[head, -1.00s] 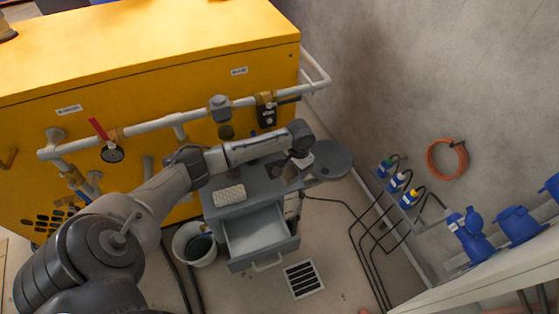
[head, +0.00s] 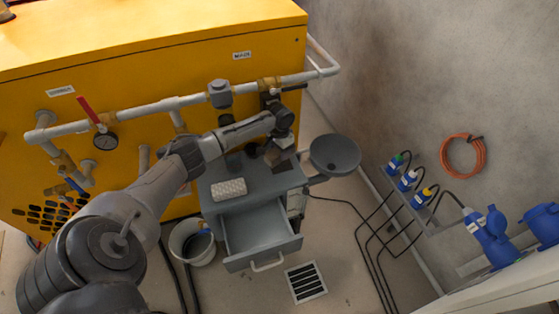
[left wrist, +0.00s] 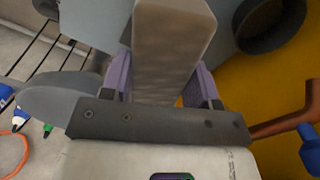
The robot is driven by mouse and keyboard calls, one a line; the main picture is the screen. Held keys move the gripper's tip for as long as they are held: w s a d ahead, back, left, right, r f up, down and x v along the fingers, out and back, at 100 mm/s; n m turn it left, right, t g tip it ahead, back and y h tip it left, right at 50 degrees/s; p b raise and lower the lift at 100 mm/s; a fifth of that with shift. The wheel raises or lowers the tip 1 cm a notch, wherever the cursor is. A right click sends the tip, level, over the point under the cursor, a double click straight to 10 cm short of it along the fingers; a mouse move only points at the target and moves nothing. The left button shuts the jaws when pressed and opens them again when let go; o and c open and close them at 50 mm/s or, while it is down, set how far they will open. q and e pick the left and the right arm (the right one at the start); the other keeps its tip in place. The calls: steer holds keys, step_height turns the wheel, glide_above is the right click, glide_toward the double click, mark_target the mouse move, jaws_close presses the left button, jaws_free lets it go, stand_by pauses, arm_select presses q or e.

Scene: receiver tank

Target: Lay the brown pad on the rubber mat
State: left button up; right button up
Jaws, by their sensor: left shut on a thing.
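The brown pad (left wrist: 172,48) is a long block held between the lavender fingers of my left gripper (left wrist: 165,85). In the head view my left gripper (head: 279,142) is above the back right of the grey cart's top (head: 248,174). The brown pad shows small there, just under the gripper (head: 273,157). I cannot pick out the rubber mat for certain. My right gripper is not in view.
The cart has an open drawer (head: 260,230), a white textured item (head: 229,188) on top and a round side tray (head: 335,153). A white bucket (head: 190,240) stands beside it. The yellow tank (head: 150,65) with pipes is behind. Cables lie on the floor right.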

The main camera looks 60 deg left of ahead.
arm_select(q)
steer(key=shift+f+b, duration=1.5)
steer(key=shift+f, duration=0.6)
steer(key=shift+r, duration=0.1)
steer(key=shift+w+a, duration=0.1)
steer(key=shift+w, duration=0.05)
steer(key=o, duration=1)
steer(key=shift+f, duration=0.2)
steer(key=shift+c, duration=0.2)
steer(key=shift+r, duration=0.1)
steer(key=shift+r, duration=0.2)
step_height(320, 180, up, 7)
steer(key=p, duration=0.4)
steer(key=shift+f, duration=0.2)
steer(key=shift+r+p, duration=0.3)
steer(key=shift+r, duration=0.05)
